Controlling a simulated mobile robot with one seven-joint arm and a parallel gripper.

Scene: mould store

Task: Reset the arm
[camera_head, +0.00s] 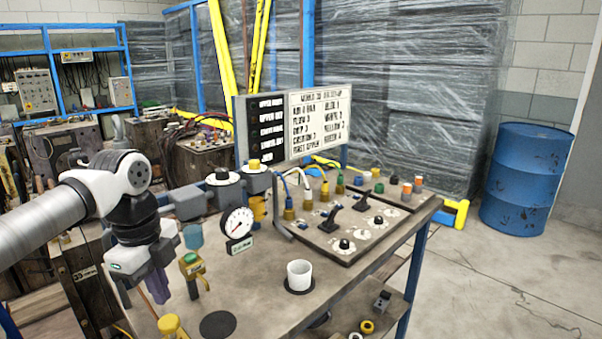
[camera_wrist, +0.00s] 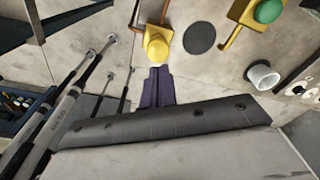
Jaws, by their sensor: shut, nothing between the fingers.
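My arm comes in from the left in the head view and bends down at a white and black joint. My gripper (camera_head: 158,290) points down at the left side of the workbench (camera_head: 262,300). Its purple fingers are together and hold nothing. In the wrist view the gripper (camera_wrist: 158,71) also shows shut fingers, with a yellow knob (camera_wrist: 156,46) just beyond their tips in the picture. I cannot tell whether they touch it. The yellow knob also shows at the bottom of the head view (camera_head: 170,326).
A green-topped yellow valve (camera_head: 191,261) and a pressure gauge (camera_head: 238,224) stand close right of my gripper. A white cup (camera_head: 299,274) stands on a dark disc. Another dark disc (camera_head: 217,325) is bare. A control panel (camera_head: 350,230) and sign (camera_head: 293,124) lie further back.

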